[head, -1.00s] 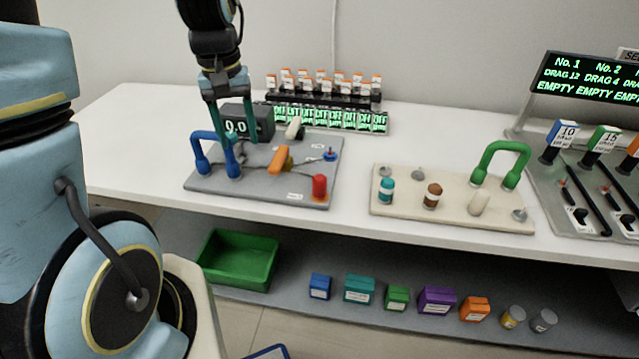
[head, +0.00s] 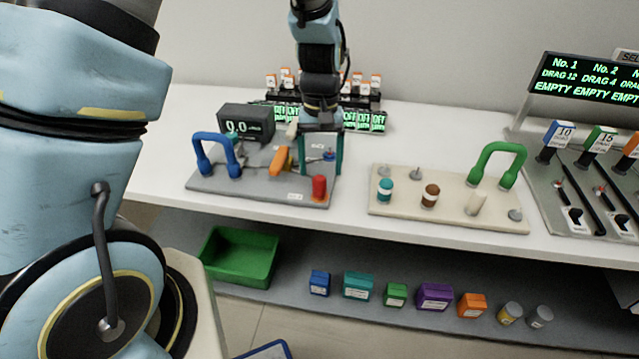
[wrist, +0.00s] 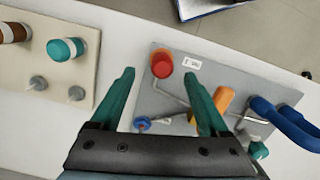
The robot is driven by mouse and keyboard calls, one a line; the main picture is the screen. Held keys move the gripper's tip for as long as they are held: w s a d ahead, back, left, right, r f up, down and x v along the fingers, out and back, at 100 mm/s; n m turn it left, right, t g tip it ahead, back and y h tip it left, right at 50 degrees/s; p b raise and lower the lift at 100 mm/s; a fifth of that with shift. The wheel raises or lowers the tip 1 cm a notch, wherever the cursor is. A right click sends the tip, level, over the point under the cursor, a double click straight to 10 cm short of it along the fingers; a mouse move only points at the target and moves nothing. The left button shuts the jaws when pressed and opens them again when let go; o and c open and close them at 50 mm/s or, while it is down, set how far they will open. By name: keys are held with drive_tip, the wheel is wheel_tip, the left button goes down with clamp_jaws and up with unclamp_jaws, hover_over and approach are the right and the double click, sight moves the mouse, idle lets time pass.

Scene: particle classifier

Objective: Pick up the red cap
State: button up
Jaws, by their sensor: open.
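The red cap (head: 319,187) stands upright at the front right corner of the grey board (head: 250,187). In the wrist view the red cap (wrist: 162,63) shows beyond my fingers, in line with the gap between their tips. My gripper (head: 320,168) is open and empty, pointing down above the right part of the board, behind the cap. Its two teal fingers also show in the wrist view (wrist: 159,66). The fingers appear apart from the cap.
An orange handle (head: 279,161) and a blue arched handle (head: 216,148) share the board. A display box (head: 246,122) stands behind. A beige board (head: 450,211) with a teal cap (head: 385,190), a brown cap (head: 429,195) and a green handle (head: 497,161) lies right, with bare white table between.

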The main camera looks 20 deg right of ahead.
sight(320, 177)
drive_tip(key=shift+s+a+f+p, duration=0.15)
drive_tip(key=shift+f+p, duration=0.35)
drive_tip(key=shift+f, duration=0.75)
drive_tip(key=shift+s+a+f+p, duration=0.15)
drive_tip(key=shift+f+p, duration=0.3)
drive_tip(key=shift+f, duration=0.75)
clamp_jaws()
